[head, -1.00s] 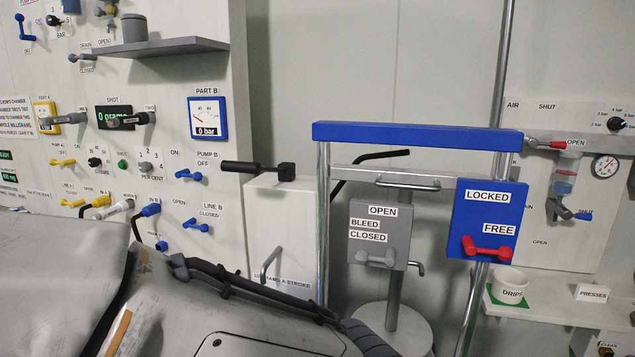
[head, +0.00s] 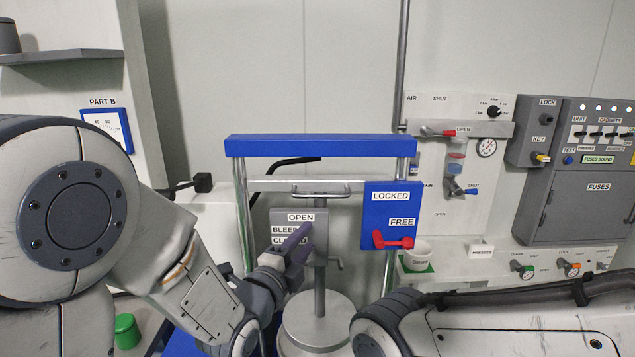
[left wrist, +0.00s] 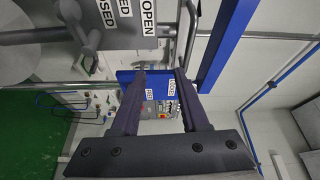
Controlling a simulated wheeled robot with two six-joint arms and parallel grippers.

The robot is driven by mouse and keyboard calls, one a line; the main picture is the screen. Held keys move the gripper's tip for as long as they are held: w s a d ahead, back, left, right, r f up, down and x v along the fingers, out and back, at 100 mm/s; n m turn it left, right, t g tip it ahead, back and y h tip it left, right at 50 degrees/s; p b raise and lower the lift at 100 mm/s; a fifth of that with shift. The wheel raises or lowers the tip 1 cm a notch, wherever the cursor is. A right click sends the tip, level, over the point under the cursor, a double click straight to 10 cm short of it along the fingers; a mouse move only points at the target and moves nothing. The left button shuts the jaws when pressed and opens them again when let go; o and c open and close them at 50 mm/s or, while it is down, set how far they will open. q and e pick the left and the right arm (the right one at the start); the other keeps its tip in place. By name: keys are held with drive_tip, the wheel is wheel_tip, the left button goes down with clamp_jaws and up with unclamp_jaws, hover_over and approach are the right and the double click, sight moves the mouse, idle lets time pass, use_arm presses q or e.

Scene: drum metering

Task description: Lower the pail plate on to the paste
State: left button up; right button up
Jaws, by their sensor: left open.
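The pail plate appears to be the round pale plate (head: 318,318) low in the head view, on a grey upright rod (head: 319,285). Above it a grey box (head: 283,219) is marked OPEN, BLEED and CLOSED; my left gripper (head: 300,240) hides its lever in the head view. A blue box (head: 378,207) marked LOCKED and FREE has a red lever (head: 395,241) lying about level, just under FREE. My left gripper is open and empty in front of the grey box. In the left wrist view its fingers (left wrist: 161,76) stand apart, with the grey lever (left wrist: 80,28) off to the left.
A blue crossbar (head: 320,146) on two bright posts spans the frame. A grey bar handle (head: 320,190) sits below it. The white DRIPS pot (head: 417,252) stands on the right shelf. My right forearm crosses the lower right, its gripper out of view.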

sight(318, 196)
use_arm(q)
drive_tip(key=shift+m+t+h, duration=0.3)
drive_tip(key=shift+m+t, duration=0.5)
drive_tip(key=w+r+p, duration=0.1)
drive_tip(key=w+p, duration=0.1)
drive_tip(key=w, duration=0.1)
drive_tip(key=w+d+r+p, duration=0.1)
drive_tip(key=w+r+p, duration=0.1)
drive_tip(key=w+d+r+p, duration=0.1)
drive_tip(key=w+r+p, duration=0.1)
drive_tip(key=w, duration=0.1)
drive_tip(key=shift+w+d, duration=0.15)
drive_tip(key=shift+w, duration=0.2)
drive_tip(key=shift+w+d+p, duration=0.25)
drive_tip(key=shift+w+p, duration=0.05)
drive_tip(key=shift+w, duration=0.25)
clamp_jaws()
